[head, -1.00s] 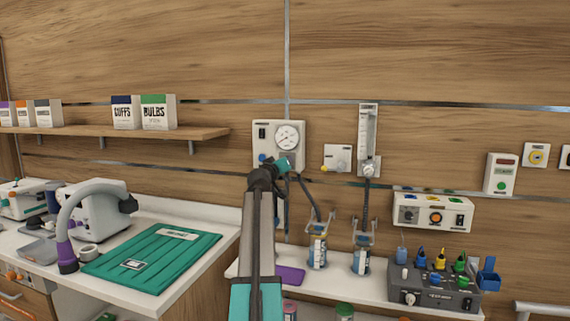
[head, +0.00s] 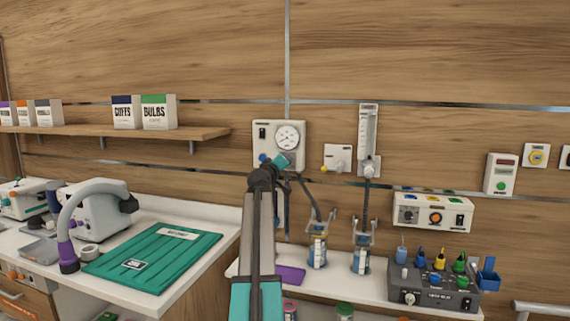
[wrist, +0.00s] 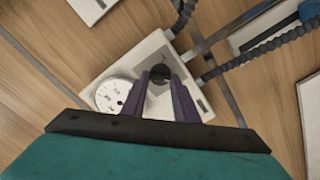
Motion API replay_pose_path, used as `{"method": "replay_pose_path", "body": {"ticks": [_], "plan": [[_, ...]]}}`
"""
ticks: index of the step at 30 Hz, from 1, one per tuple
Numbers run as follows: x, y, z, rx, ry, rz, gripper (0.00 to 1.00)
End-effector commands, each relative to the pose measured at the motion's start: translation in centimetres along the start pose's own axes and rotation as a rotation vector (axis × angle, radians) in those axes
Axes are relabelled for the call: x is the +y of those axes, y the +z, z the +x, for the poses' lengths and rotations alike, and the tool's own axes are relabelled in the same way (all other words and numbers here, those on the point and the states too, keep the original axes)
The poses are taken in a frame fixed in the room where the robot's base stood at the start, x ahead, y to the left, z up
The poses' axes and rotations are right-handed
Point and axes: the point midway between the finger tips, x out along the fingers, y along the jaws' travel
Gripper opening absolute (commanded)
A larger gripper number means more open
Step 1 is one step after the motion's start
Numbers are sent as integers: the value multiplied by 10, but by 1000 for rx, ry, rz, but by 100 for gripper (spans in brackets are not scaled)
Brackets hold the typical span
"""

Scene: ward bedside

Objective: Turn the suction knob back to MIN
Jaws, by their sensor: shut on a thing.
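The suction unit (head: 297,155) is a pale box on the wood wall, with a round white gauge (head: 287,135) at its upper right. It also shows tilted in the wrist view, with the gauge (wrist: 113,96) left of the fingers. My gripper (wrist: 160,80) has its two dark fingers on either side of a dark round knob (wrist: 158,73) on the unit's face and is shut on it. In the head view my gripper (head: 283,161) covers the knob. The knob's marks, MIN included, are too small or hidden to read.
A flowmeter (head: 368,130) and a small wall outlet (head: 337,158) are right of the unit. Dark hoses and two clear jars hang below. A white shelf (head: 330,285) with a grey device (head: 435,287) lies underneath. A counter with a teal mat (head: 155,262) stands left.

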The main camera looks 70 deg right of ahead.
Motion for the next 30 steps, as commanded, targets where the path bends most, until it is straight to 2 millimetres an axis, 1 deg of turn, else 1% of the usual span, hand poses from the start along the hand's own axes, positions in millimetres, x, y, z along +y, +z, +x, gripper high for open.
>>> {"method": "replay_pose_path", "body": {"ticks": [1, 3, 4, 12, 17, 23, 30], "plan": [[-3, 0, -1, 0, -4, 2, 32], [-3, 0, -1, 0, -3, 2, 44], [-2, 0, -1, 0, -3, 2, 45], [-1, 0, -1, 0, -1, 2, 45], [-1, 0, -4, 1, -1, 2, 45], [-1, 1, -16, 0, -1, 2, 45], [-2, 1, -41, 2, -1, 2, 45]]}}
